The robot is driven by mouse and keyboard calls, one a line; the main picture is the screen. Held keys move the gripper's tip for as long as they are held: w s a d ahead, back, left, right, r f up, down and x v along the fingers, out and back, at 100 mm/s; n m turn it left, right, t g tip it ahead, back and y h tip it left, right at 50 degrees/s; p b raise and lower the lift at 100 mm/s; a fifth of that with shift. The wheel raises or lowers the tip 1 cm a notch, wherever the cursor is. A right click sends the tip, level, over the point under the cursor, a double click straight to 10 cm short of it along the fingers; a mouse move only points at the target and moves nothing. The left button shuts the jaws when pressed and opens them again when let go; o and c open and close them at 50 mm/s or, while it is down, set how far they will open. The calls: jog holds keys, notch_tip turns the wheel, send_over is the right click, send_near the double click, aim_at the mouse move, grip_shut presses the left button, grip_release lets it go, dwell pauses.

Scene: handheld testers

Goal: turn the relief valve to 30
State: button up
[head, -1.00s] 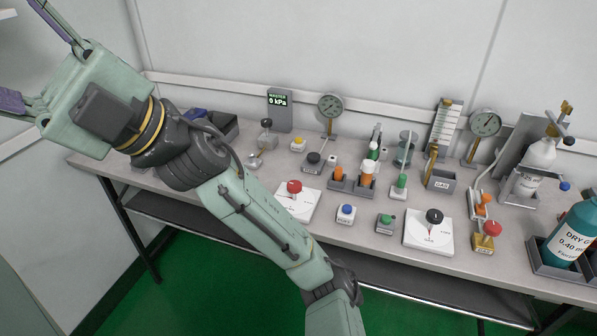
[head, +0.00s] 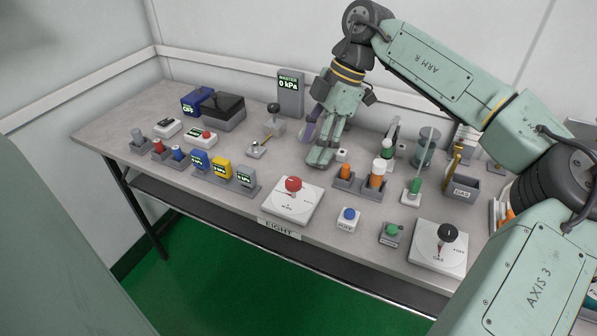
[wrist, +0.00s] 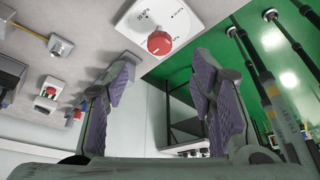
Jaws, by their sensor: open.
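A white square plate (head: 278,207) with a red knob (head: 293,184) lies near the bench's front edge. It bears kPa marks, so it appears to be the relief valve; its exact setting is too small to read. In the wrist view the red knob (wrist: 160,43) shows beyond the fingertips, between them, with the plate (wrist: 190,20) around it. My gripper (head: 317,145) is open and empty, with purple finger pads. In the head view it hangs over the bench behind the plate, apart from the knob. The gripper (wrist: 165,70) also shows in the wrist view.
A grey MASTER display (head: 290,92) reads 0 kPa at the back. A lever device (head: 273,120) stands left of my gripper. Orange and white bottles in a holder (head: 360,187) stand to its right. A blue button box (head: 348,219) and a black-knob plate (head: 437,258) stand right of the red-knob plate.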

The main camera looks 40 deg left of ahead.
aim_at(294, 181)
jog(key=p+x, duration=0.1)
jog(key=x, duration=0.8)
jog(key=shift+s+a, duration=0.15)
jog(key=shift+c, duration=0.2)
jog(key=c, duration=1.1)
